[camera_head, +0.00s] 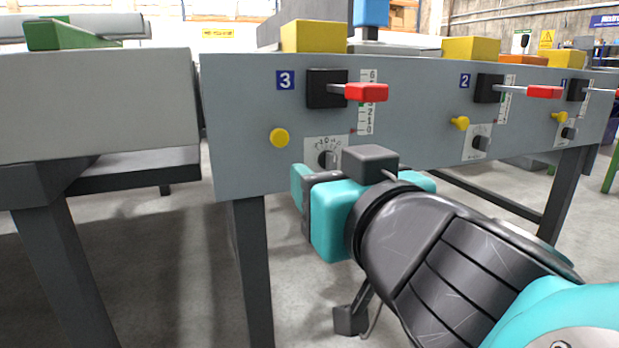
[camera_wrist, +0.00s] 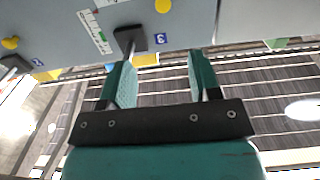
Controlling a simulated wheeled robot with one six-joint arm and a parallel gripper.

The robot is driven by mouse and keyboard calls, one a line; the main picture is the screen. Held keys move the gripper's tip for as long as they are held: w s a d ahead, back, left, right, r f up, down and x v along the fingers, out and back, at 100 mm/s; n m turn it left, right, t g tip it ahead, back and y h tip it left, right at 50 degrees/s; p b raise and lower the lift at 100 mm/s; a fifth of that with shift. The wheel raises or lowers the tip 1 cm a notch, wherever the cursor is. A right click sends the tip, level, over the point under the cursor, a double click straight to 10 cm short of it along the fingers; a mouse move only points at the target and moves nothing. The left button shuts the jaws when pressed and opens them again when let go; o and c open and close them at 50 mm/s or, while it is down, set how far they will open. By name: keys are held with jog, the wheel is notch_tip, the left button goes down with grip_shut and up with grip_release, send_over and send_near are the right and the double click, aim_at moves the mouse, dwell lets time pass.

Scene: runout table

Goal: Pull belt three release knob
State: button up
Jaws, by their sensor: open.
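The belt three station on the grey panel has a blue sign "3" (camera_head: 286,80). Below the sign is a round yellow knob (camera_head: 279,138). To the right of the sign, a red-handled lever (camera_head: 366,92) sticks out of a black block (camera_head: 322,89). A dark dial (camera_head: 328,159) sits below. My gripper (camera_head: 298,188) is in front of the panel, below and right of the yellow knob, apart from it. In the wrist view my gripper (camera_wrist: 158,65) is open with nothing between its fingers. The yellow knob (camera_wrist: 163,5) shows at the top edge there, beyond the fingertips.
Station two has its own yellow knob (camera_head: 460,123) and red lever (camera_head: 545,92) to the right; a similar station is farther right. A yellow block (camera_head: 314,37) sits above the panel. A table leg (camera_head: 250,270) stands below. Space left of my gripper is free.

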jog(key=d+f+m+g+h+p, duration=0.1)
jog(key=d+g+h+p, duration=0.3)
jog(key=d+g+p, duration=0.75)
jog(key=s+a+r+n+g+y+p, duration=0.25)
jog(key=s+r+n+g+p, duration=0.3)
jog(key=s+r+p, duration=0.5)
notch_tip(320, 180, up, 37)
jog(key=p, duration=3.7)
jog(key=shift+d+f+m+y, duration=0.2)
jog(key=shift+d+m+y, duration=0.15)
jog(key=shift+f, duration=0.1)
